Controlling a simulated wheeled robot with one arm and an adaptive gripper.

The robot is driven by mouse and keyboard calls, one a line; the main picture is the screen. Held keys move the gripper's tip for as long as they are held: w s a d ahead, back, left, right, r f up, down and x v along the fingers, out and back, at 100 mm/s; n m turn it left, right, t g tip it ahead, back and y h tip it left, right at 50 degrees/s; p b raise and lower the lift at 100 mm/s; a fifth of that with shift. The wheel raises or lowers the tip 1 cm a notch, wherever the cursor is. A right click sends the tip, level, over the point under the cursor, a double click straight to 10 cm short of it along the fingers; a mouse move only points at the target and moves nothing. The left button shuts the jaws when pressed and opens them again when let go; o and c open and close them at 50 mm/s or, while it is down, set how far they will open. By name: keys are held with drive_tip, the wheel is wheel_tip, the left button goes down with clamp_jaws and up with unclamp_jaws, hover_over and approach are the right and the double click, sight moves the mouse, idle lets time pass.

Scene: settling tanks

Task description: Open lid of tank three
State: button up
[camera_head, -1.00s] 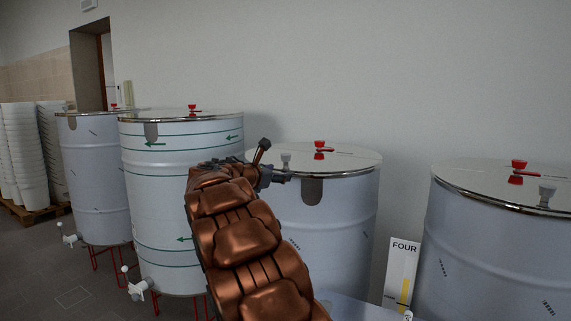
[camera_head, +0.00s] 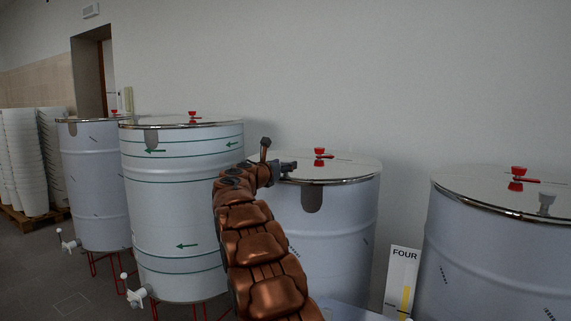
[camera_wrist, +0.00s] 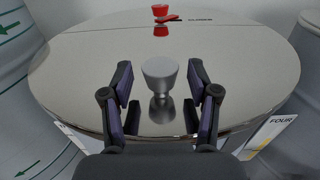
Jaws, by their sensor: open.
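The lid (camera_wrist: 90,75) of a steel tank (camera_head: 335,225) is shut, flat and mirror-like. It also shows in the head view (camera_head: 345,170), on the tank left of the sign. A grey knob (camera_wrist: 160,74) stands near the lid's front edge. My gripper (camera_wrist: 160,85) is open, with one finger on each side of the knob and gaps to both. In the head view my gripper (camera_head: 284,167) is over the lid's left front rim and hides the knob. A red handle (camera_wrist: 160,15) sits farther back on the lid. No number for this tank is readable.
A sign reading FOUR (camera_head: 403,265) stands between this tank and the right-hand tank (camera_head: 490,260). A green-banded tank (camera_head: 180,215) stands close on the left, with another tank (camera_head: 92,185) beyond it. White stacked buckets (camera_head: 22,160) stand far left. The wall is behind.

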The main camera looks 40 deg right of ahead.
drive_tip(key=shift+x, duration=0.8)
clamp_jaws()
